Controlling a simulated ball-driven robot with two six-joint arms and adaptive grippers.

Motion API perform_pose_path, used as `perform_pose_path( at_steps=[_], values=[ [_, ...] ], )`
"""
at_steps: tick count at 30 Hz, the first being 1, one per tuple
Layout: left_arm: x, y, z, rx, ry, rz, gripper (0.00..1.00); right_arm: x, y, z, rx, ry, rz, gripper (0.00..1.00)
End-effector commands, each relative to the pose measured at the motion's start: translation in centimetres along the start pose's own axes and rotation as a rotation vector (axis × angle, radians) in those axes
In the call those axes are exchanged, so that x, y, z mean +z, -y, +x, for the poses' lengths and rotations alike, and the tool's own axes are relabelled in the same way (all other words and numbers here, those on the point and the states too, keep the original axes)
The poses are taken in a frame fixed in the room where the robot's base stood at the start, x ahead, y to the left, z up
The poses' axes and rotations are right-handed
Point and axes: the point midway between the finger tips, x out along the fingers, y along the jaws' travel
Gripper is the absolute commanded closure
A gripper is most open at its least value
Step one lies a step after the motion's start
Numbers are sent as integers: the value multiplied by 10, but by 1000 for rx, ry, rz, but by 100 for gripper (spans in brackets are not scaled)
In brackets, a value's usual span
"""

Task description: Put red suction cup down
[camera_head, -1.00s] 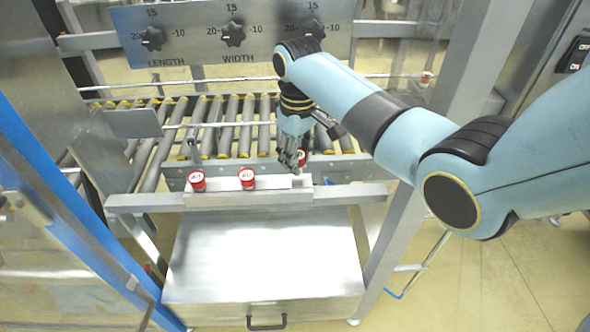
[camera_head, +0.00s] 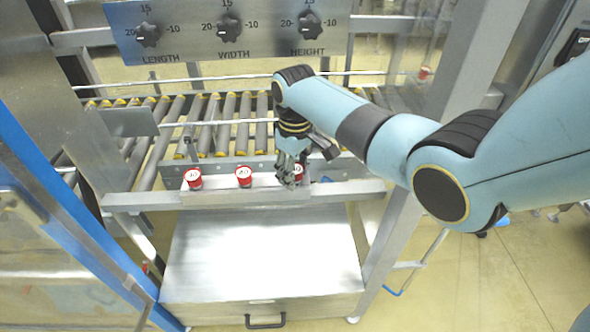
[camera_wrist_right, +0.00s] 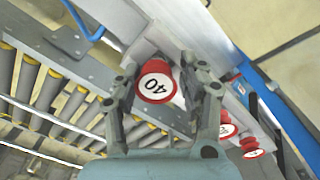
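The red suction cup (camera_head: 298,172) with a white top stands on the right end of the pale holder bar (camera_head: 268,182), in line with two others; the fingers partly hide it. In the wrist view the cup (camera_wrist_right: 157,82) has a white face marked 40 and a red rim. My right gripper (camera_head: 290,172) points down over it. In the wrist view the right gripper (camera_wrist_right: 166,92) is open, with its fingers on either side of the cup and a visible gap on the right side. My left gripper is out of view.
Two more red cups stand on the bar, one at the left end (camera_head: 193,178) and one in the middle (camera_head: 243,176). A roller conveyor (camera_head: 225,125) lies behind, a dial panel (camera_head: 228,28) above. A metal drawer box (camera_head: 262,255) is below.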

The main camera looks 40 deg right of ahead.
Motion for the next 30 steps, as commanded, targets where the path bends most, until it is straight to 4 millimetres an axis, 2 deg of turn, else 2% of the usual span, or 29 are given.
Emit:
perform_pose_path(
  at_steps=[3, 10, 14, 17, 24, 30],
  values=[
    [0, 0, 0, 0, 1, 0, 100, 0, 0, 0, 0, 0, 0, 44],
    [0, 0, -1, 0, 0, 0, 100, 0, 0, -1, 0, 0, 0, 44],
    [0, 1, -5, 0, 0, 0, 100, 0, 0, -11, 0, 0, 0, 44],
    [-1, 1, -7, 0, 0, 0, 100, -1, -1, -29, 2, -3, 0, 44],
    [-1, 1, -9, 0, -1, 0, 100, -1, 0, -84, 2, -4, 0, 44],
    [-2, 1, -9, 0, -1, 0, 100, -1, 0, -116, 0, -1, 0, 44]
  ],
)
